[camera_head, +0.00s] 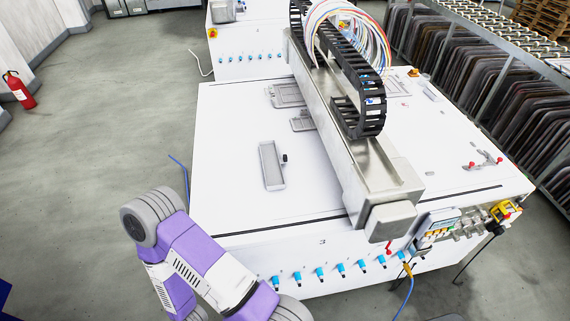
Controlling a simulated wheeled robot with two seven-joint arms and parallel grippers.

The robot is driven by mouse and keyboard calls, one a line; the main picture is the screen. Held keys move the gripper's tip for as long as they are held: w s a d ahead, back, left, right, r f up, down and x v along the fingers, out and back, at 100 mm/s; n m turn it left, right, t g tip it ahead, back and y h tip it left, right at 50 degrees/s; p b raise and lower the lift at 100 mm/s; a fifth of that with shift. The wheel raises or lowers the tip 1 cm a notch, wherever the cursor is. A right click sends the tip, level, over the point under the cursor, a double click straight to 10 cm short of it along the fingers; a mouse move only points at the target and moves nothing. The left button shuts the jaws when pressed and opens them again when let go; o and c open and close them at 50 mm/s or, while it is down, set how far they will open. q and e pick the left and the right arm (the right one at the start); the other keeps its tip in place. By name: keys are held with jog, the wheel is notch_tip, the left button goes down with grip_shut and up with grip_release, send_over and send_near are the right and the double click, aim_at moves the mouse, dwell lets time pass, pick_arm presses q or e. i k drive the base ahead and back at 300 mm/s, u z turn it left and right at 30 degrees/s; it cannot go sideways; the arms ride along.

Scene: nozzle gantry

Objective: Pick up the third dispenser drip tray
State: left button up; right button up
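A grey rectangular drip tray (271,166) lies on the white top of the machine marked 3 (225,150). It has a raised rim and a small black knob (284,159) on its right side. Its long side runs roughly front to back, left of the metal gantry beam (345,150), with a gap between them. Purple and grey links of my arm show at the bottom left, in front of the machine and apart from the tray. Neither gripper shows.
Grey flat plates (288,95) lie farther back beside the beam. A black cable chain (360,75) arches over the beam. Blue fittings (341,267) line the machine's front. A yellow emergency stop box (504,212) is at the front right corner. The top around the tray is clear.

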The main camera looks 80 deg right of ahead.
aim_at(274, 178)
jog(key=z, duration=0.2)
jog(key=i, duration=0.65)
jog(key=z, duration=1.9)
